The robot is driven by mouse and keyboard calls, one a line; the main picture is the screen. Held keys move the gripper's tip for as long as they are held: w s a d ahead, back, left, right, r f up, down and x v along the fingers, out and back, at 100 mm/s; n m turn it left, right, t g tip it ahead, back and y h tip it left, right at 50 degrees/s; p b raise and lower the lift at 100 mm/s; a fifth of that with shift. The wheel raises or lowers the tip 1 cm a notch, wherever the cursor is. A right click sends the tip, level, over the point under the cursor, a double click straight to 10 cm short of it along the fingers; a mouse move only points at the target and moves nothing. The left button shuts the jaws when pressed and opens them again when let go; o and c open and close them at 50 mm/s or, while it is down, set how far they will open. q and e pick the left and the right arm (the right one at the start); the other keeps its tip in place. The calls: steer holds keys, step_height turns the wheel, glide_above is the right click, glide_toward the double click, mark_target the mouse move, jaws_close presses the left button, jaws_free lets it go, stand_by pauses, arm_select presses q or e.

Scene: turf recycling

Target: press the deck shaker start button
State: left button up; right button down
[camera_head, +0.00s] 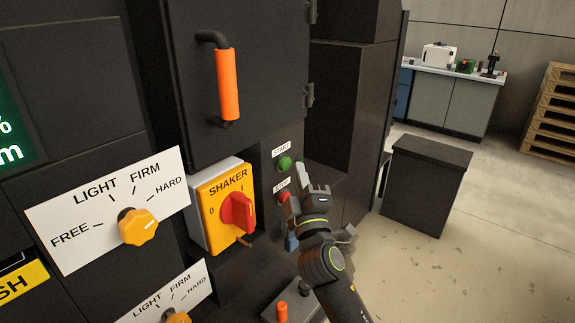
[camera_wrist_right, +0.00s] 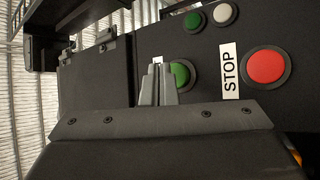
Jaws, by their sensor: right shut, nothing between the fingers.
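The green start button (camera_head: 284,163) sits under a START label (camera_head: 282,149) on the black machine panel. The red stop button (camera_head: 284,197) is below it, under a STOP label. My right gripper (camera_head: 299,166) is shut and empty, its tips just right of the green button in the head view. In the wrist view the shut fingertips (camera_wrist_right: 158,84) overlap the left edge of the green button (camera_wrist_right: 181,74); whether they touch it I cannot tell. The red button (camera_wrist_right: 264,67) lies to the right there, beyond the STOP label (camera_wrist_right: 230,71). My left gripper is out of view.
A yellow SHAKER switch (camera_head: 225,207) with a red knob stands left of the buttons. An orange door handle (camera_head: 227,85) is above. Yellow selector knobs (camera_head: 138,227) are at left. A black box (camera_head: 425,180) stands on open floor at right.

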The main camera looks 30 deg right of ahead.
steer(key=shift+w, duration=0.15)
steer(key=shift+w+a, duration=0.2)
steer(key=shift+w, duration=0.05)
steer(key=shift+w+a, duration=0.15)
steer(key=shift+w, duration=0.25)
stand_by(0.7)
stand_by(0.3)
steer(key=shift+s+d, duration=0.3)
steer(key=shift+s, duration=0.5)
steer(key=s, duration=0.1)
steer(key=s+d, duration=0.1)
steer(key=s, duration=0.1)
steer(key=s+d, duration=0.1)
steer(key=shift+s, duration=0.3)
steer(key=shift+f, duration=0.1)
stand_by(0.5)
